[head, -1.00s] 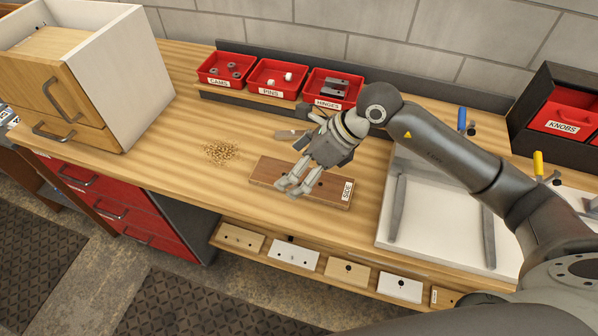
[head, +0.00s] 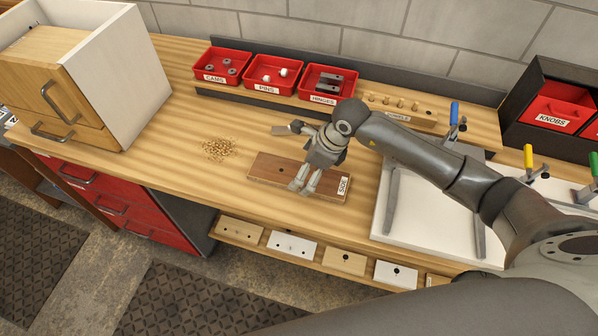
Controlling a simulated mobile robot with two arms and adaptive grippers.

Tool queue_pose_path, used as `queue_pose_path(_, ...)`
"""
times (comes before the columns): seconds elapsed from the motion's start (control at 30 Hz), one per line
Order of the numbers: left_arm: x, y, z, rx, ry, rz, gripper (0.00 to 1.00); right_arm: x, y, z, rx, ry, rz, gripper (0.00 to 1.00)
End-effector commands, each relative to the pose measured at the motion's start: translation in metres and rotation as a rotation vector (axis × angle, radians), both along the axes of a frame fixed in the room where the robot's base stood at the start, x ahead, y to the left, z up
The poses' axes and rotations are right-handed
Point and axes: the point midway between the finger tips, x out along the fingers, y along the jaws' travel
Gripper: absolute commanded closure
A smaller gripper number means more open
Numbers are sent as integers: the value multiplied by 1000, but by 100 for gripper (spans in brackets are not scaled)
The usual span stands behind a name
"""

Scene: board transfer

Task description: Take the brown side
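The brown side (head: 267,168) is a flat brown board with a dark hole and a white label reading SIDE. It lies flat on the wooden workbench, near the front edge. My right gripper (head: 303,186) points down over the middle of the board, in front of its label. Its two fingers are a little apart with nothing seen between them. Whether the fingertips touch the board I cannot tell. The gripper hides part of the board. My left gripper is not in view.
Red bins of cams (head: 222,78), pins (head: 268,87) and hinges (head: 308,97) stand behind. Wood chips (head: 218,149) lie left of the board. A white panel (head: 425,228) with clamps lies right. A shelf with small boards runs below the front edge. A cabinet (head: 130,80) stands far left.

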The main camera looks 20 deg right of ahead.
Motion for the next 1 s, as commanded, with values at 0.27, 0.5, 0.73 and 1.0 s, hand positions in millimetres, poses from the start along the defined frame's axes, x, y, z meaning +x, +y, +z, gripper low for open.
queue_pose_path(0.27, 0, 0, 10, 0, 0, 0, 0, 5, 7, -21, 0, 0, -1, 0)
queue_pose_path(0.5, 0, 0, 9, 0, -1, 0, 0, 6, 7, -22, 0, -1, 0, 3)
queue_pose_path(0.73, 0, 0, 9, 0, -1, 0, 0, 6, 7, -22, 0, -1, 0, 32)
queue_pose_path(1.0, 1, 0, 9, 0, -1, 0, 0, 6, 8, -21, 1, -3, -1, 56)
